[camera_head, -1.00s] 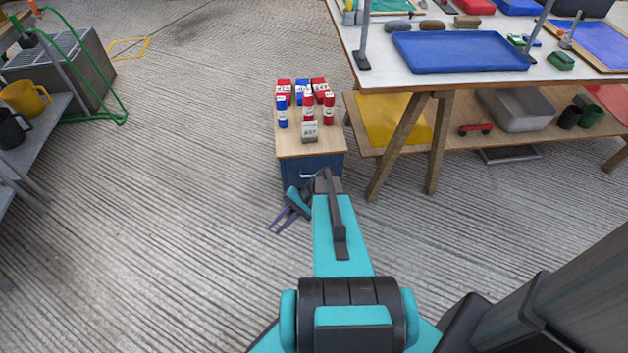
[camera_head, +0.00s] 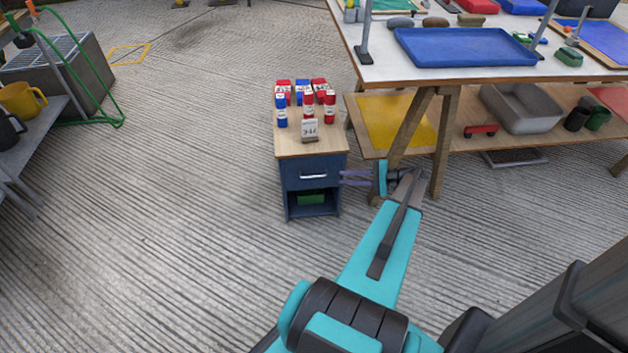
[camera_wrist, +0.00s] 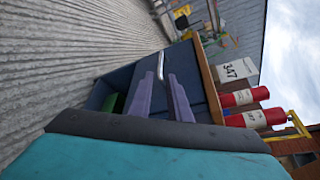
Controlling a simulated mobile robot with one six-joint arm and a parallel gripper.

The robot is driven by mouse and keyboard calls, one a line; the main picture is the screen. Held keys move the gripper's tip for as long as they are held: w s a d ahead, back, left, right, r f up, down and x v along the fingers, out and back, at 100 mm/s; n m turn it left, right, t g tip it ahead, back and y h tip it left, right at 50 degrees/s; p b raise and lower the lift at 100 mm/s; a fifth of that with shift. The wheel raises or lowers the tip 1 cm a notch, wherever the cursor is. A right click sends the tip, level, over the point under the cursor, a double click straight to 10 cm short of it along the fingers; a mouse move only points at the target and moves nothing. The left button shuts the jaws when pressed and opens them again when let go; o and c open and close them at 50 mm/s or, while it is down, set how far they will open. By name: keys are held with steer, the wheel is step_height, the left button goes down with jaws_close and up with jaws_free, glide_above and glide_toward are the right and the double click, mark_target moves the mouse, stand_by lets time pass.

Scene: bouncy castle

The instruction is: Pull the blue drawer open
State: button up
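The blue drawer (camera_head: 296,171) is the upper front of a small dark blue cabinet with a wooden top. It looks shut. Its silver handle (camera_head: 314,177) runs across the front and also shows in the wrist view (camera_wrist: 161,66). My gripper (camera_head: 342,177) is beside the drawer's right front edge in the head view, its purple fingers pointing left. In the wrist view my gripper (camera_wrist: 161,78) is open and empty, with its fingers apart. The handle appears between and beyond the fingertips there; no contact is visible.
Red and blue containers (camera_head: 308,101) and a numbered card (camera_head: 310,129) stand on the cabinet top. A green item (camera_head: 311,198) lies in the open space below the drawer. A trestle table (camera_head: 434,150) stands close on the right. The floor in front and left is clear.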

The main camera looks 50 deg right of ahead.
mark_target(314, 176)
steer(key=shift+s+d, duration=0.15)
steer(key=shift+d, duration=0.1)
steer(key=shift+a, duration=0.1)
steer(key=b+x, duration=0.1)
steer(key=x, duration=1.2)
steer(key=shift+w+b, duration=0.35)
steer(key=shift+w, duration=0.1)
steer(key=shift+c, duration=0.4)
jaws_close()
steer(key=shift+a, duration=0.25)
steer(key=shift+s, duration=0.1)
